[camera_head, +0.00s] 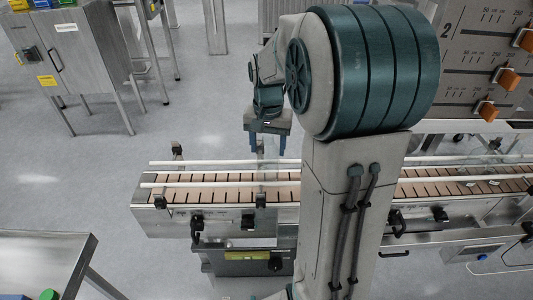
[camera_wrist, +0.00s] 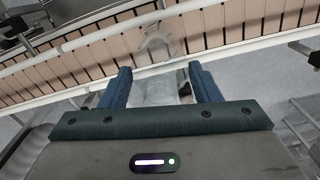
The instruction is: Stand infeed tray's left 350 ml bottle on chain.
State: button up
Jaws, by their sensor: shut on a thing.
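My gripper (camera_head: 268,142) is above the far edge of the conveyor, beside the far guide rail. In the wrist view, its two blue fingers (camera_wrist: 160,78) are shut on a clear bottle (camera_wrist: 156,90). The see-through bottle is faint, and its far end overlaps the rail and slats in that view. The chain (camera_head: 225,190) is a belt of tan slats, also seen in the wrist view (camera_wrist: 92,57). I cannot tell if the bottle touches the chain. In the head view the bottle cannot be made out clearly.
White guide rails (camera_head: 220,184) run along both sides of the chain, on posts. My arm hides the conveyor's middle. A steel table (camera_head: 40,262) stands at lower left, a steel cabinet (camera_head: 75,50) at upper left. A panel with orange levers (camera_head: 470,60) stands at upper right.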

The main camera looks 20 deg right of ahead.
jog(key=shift+f, duration=1.5)
jog(key=shift+f, duration=0.2)
jog(key=o, duration=1.2)
jog(key=shift+o, duration=0.2)
jog(key=shift+r, duration=0.15)
